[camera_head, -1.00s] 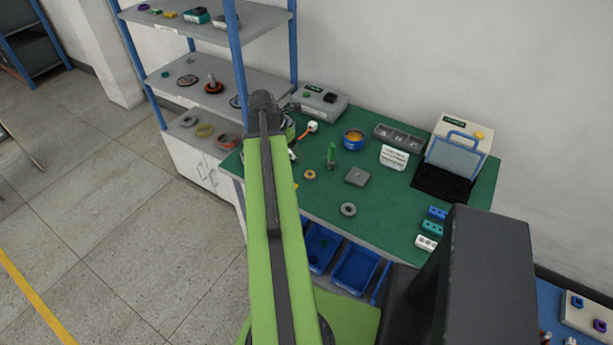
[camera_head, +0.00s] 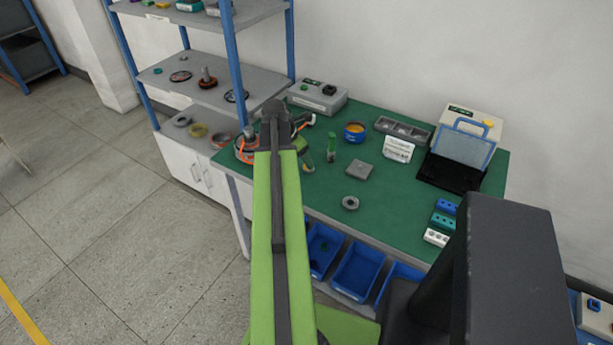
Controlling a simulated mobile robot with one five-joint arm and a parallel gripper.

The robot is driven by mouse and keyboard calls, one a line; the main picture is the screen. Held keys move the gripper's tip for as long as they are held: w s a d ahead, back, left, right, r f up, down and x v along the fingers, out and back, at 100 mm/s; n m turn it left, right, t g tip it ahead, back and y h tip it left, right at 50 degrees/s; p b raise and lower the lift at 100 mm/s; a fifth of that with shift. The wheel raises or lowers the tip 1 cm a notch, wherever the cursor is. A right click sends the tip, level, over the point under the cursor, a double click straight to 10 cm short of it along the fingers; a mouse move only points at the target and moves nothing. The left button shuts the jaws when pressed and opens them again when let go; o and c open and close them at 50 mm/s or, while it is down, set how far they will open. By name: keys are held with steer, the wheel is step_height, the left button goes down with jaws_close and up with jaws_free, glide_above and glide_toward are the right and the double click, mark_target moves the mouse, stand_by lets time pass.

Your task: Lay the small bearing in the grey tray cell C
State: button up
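The grey tray (camera_head: 403,128) stands near the back of the green table, with several cells in a row. I cannot read which cell is C, and no ring shows clearly in it. My gripper (camera_head: 307,164) is at the end of my green arm, low over the left part of the table. Its fingers are too small and too covered to tell if they are open or shut. No small bearing shows clearly; the spot at my gripper is hidden. A grey ring (camera_head: 350,203), like a larger bearing, lies flat near the front edge.
A grey square block (camera_head: 360,170), an upright green item (camera_head: 331,146), a blue cup (camera_head: 355,132) and a white sign (camera_head: 398,149) stand nearby. A black-based case (camera_head: 455,170) is at right, near coloured blocks (camera_head: 442,220). Blue bins (camera_head: 357,272) hang below the front edge.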

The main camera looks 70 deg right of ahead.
mark_target(305, 168)
steer(key=b+x, duration=0.4)
steer(key=x, duration=0.1)
steer(key=shift+w+f+b, duration=0.2)
steer(key=shift+b, duration=0.2)
steer(key=shift+r, duration=0.15)
jaws_close()
